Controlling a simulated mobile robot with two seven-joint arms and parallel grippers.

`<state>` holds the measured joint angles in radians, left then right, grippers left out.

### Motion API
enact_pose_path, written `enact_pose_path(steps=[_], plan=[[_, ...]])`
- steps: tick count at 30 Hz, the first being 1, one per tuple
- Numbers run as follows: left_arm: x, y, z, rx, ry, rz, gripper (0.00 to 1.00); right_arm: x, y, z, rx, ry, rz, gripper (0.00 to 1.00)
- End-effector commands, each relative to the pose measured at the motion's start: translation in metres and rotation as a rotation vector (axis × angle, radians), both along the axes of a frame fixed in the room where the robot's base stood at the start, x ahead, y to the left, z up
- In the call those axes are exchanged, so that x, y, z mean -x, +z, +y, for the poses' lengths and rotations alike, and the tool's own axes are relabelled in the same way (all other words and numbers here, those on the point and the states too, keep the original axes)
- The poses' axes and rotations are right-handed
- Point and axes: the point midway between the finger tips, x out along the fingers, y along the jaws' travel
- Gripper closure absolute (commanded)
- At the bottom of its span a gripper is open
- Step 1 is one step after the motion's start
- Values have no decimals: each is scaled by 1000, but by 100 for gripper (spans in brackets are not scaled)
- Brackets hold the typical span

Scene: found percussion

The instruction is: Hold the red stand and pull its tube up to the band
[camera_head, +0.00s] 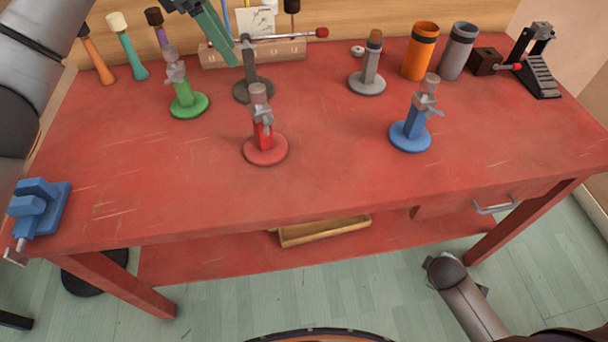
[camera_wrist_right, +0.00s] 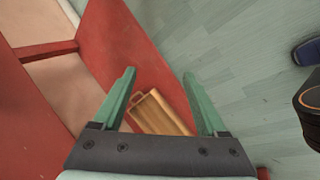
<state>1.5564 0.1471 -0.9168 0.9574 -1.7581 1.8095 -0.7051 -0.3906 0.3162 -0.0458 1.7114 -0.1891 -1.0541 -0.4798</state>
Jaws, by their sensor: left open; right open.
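The red stand (camera_head: 265,149) stands upright near the middle of the table, with a round red base and a short red column. Its grey tube (camera_head: 258,94) stands in the top of the column, with a grey clamp screw on the side. I cannot make out a band on the tube. My left gripper (camera_head: 229,52) comes down at the top, open, behind and above the red stand and apart from it. My right gripper (camera_wrist_right: 158,75) is open and empty in the right wrist view, in front of the table and low, pointing toward the lower shelf.
A green stand (camera_head: 187,106), dark stand (camera_head: 252,90), grey stand (camera_head: 367,82) and blue stand (camera_head: 410,136) surround the red one. A blue vise (camera_head: 38,208) sits at the left edge. Orange (camera_head: 420,52) and grey cups (camera_head: 457,52) stand behind. The front tabletop is clear.

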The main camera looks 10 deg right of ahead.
Motion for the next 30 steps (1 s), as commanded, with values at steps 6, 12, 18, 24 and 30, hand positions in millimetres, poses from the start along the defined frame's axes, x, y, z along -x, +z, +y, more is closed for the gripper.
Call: enact_pose_path(steps=[6,12,18,24,30], plan=[[0,0,0,0,0,0,50,-13,49,-126,368,123,164,25],[0,0,0,0,0,0,50,-14,117,-225,653,173,367,25],[0,0,0,0,0,0,50,-34,211,-285,937,231,532,25],[0,0,0,0,0,0,50,-109,293,-239,1232,393,418,25],[0,0,0,0,0,0,50,-160,379,-172,1528,497,285,25]])
